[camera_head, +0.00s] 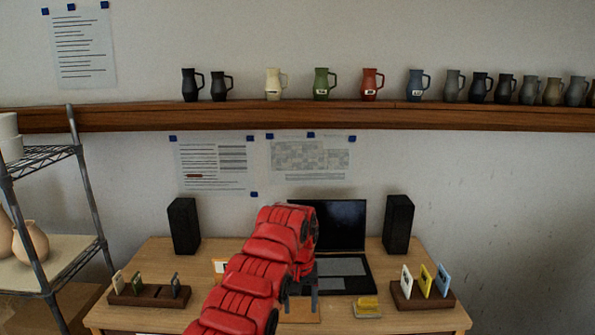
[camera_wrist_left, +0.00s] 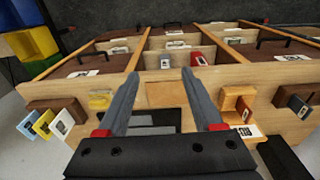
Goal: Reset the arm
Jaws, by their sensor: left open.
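My left arm (camera_head: 247,275) is red and reaches up from the bottom of the head view over the desk. My left gripper (camera_head: 301,303) points down in front of the laptop, partly hidden by the arm. In the left wrist view its two grey fingers (camera_wrist_left: 163,73) stand apart with nothing between them. I cannot tell how high the fingertips are above the desk. My right gripper is in neither view.
The desk (camera_head: 150,260) carries a laptop (camera_head: 341,225), two black speakers (camera_head: 184,226) (camera_head: 398,224), a card holder at left (camera_head: 148,297) and right (camera_head: 420,302), and a yellow block (camera_head: 367,303). A wire shelf (camera_head: 85,190) stands at left. Lidded compartments (camera_wrist_left: 85,62) show in the wrist view.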

